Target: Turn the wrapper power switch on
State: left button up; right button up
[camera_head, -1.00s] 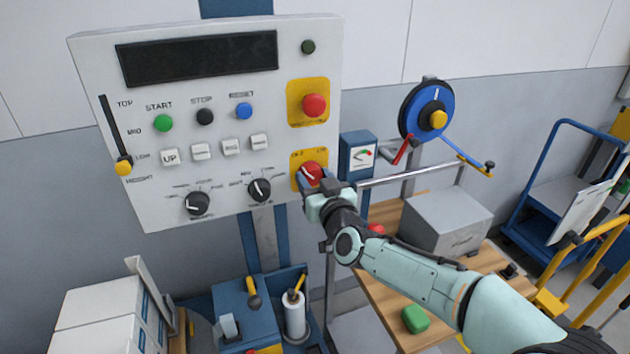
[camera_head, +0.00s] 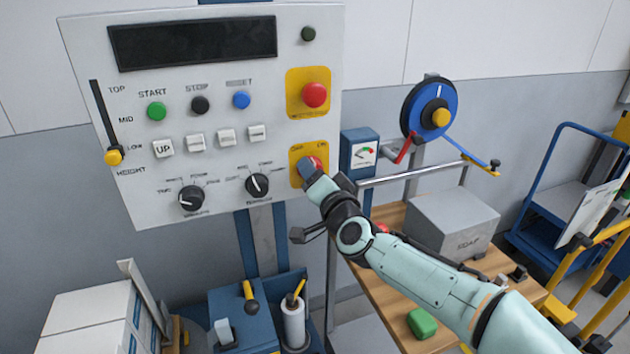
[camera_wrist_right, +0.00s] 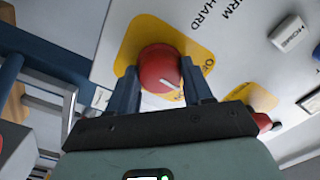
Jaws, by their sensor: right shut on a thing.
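The wrapper power switch is a red rotary knob (camera_head: 316,163) with a white pointer line on a yellow plate (camera_head: 296,153), low on the right of the white control panel (camera_head: 222,190). In the right wrist view the red knob (camera_wrist_right: 160,70) sits between the two dark fingers of my right gripper (camera_wrist_right: 162,88), which is shut on it. In the head view my right gripper (camera_head: 312,174) covers much of the knob. My left gripper is not in view.
A red mushroom button (camera_head: 314,95) is above the switch. Black dials (camera_head: 257,185) and several buttons are to its left. A gauge box (camera_head: 359,155), a blue tape wheel (camera_head: 425,108) and a wooden bench (camera_head: 395,300) are to the right.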

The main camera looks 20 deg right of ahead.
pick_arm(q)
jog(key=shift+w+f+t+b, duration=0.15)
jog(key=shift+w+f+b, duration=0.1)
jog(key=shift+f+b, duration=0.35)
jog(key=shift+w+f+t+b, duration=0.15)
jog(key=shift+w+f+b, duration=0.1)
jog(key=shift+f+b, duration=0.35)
pick_arm(e)
jog(key=shift+m, duration=3.9)
jog(key=o, duration=1)
jog(key=shift+o, duration=0.2)
pick_arm(q)
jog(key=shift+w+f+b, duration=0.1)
jog(key=shift+b, duration=0.2)
pick_arm(e)
jog(key=s, duration=1.3)
jog(key=shift+s+a, duration=0.2)
jog(key=shift+a, duration=0.15)
